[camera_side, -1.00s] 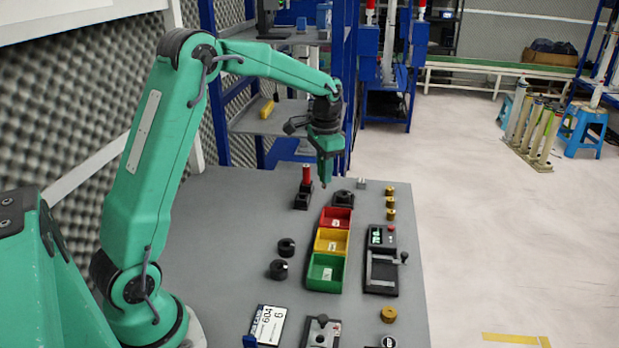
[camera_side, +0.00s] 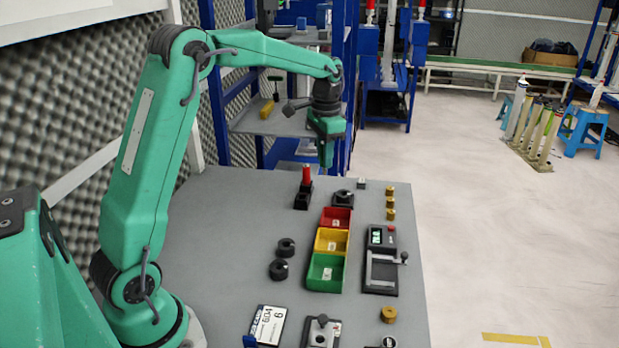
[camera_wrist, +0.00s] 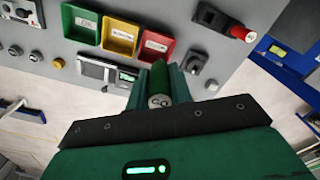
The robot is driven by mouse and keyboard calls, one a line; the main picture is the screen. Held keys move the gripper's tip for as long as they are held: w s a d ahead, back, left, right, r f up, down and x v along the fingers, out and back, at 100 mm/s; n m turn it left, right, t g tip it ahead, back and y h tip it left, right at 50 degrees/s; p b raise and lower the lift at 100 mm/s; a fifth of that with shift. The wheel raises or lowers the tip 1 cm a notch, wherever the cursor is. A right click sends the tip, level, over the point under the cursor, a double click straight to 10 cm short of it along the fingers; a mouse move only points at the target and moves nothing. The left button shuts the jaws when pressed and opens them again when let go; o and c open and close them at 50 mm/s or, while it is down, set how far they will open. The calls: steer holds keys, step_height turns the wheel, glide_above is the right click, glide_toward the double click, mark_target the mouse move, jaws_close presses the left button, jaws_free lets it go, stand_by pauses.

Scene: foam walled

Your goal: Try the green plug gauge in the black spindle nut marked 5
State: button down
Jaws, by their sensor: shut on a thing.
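My gripper (camera_wrist: 159,84) is shut on the green plug gauge (camera_wrist: 157,73), whose pale round end reads something like "GO" in the wrist view. In the side view my gripper (camera_side: 326,160) points down above the far end of the bench, clear of the surface; the gauge is hard to make out there. Two round black nut-like parts (camera_side: 286,247) (camera_side: 278,269) sit left of the bins. A black block with a round top (camera_side: 343,198) stands beyond the red bin, below my gripper; it also shows in the wrist view (camera_wrist: 195,62). I cannot read a 5 on any of them.
Red (camera_side: 336,217), yellow (camera_side: 331,241) and green (camera_side: 326,271) bins stand in a row. A red-handled tool in a black stand (camera_side: 304,189) is left of the black block. A device with a display (camera_side: 381,261) and several brass rings (camera_side: 390,202) are on the right. The left bench is mostly clear.

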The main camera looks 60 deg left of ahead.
steer(key=shift+r, duration=1.9)
steer(key=w+a+f, duration=0.5)
steer(key=w+f, duration=0.5)
steer(key=w, duration=0.1)
steer(key=shift+w+a+f, duration=0.15)
steer(key=shift+w+a, duration=0.1)
steer(key=shift+w, duration=0.15)
steer(key=shift+f, duration=0.1)
steer(key=shift+f, duration=2.8)
steer(key=shift+f, duration=0.75)
stand_by(0.4)
steer(key=shift+r, duration=0.15)
steer(key=shift+r, duration=0.75)
